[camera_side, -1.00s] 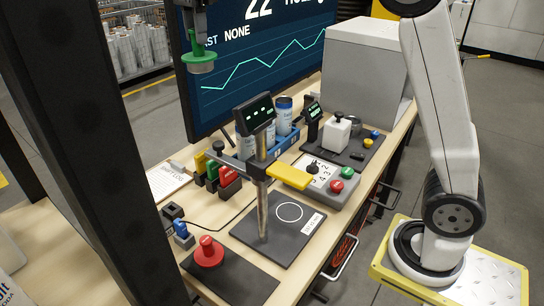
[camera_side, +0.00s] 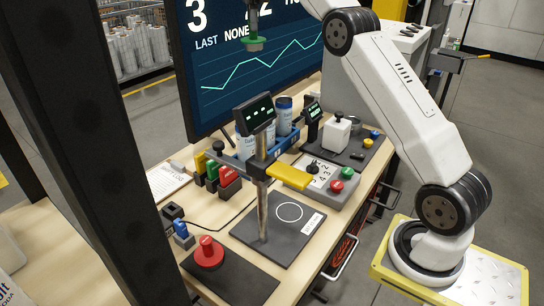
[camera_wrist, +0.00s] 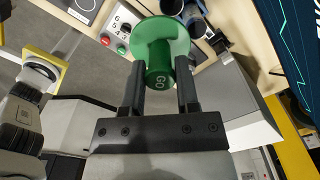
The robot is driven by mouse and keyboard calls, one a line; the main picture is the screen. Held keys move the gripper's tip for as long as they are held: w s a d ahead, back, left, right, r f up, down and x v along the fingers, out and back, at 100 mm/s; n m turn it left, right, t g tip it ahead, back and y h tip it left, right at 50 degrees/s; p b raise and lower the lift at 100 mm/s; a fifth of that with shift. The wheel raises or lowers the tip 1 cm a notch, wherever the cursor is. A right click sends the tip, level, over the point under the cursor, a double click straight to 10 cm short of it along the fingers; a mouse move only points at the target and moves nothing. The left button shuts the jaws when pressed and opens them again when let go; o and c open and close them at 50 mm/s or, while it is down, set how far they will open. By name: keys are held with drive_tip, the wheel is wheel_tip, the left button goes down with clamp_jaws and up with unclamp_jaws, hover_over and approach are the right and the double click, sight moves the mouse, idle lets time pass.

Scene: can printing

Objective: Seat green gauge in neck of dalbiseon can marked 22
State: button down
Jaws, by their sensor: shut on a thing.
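The green gauge (camera_side: 252,44), a round flange on a short cylinder, hangs in front of the wall screen in the side view. My gripper (camera_side: 253,22) is above it, partly cut off by the top edge. In the wrist view the gauge (camera_wrist: 158,50) is clamped between both fingers of my gripper (camera_wrist: 160,90), with small white lettering on its cylinder.
A metal post with a small display (camera_side: 253,113) and yellow arm (camera_side: 291,177) stands before the rack. A button box (camera_side: 330,180), colored blocks (camera_side: 225,175) and a red knob (camera_side: 208,252) occupy the bench. The large screen (camera_side: 245,75) stands behind. The circle-marked dark plate (camera_side: 290,225) is clear.

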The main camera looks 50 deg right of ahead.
drive_tip(key=d+f, duration=0.4)
drive_tip(key=f, duration=0.8)
drive_tip(key=shift+s+m, duration=0.25)
drive_tip(key=shift+m, duration=0.15)
idle(0.5)
drive_tip(key=shift+f, duration=0.1)
drive_tip(key=shift+f, duration=2.75)
drive_tip(key=shift+d+f, duration=0.1)
drive_tip(key=shift+f, duration=1.55)
idle(0.5)
drive_tip(key=shift+c, duration=1.4)
unclamp_jaws()
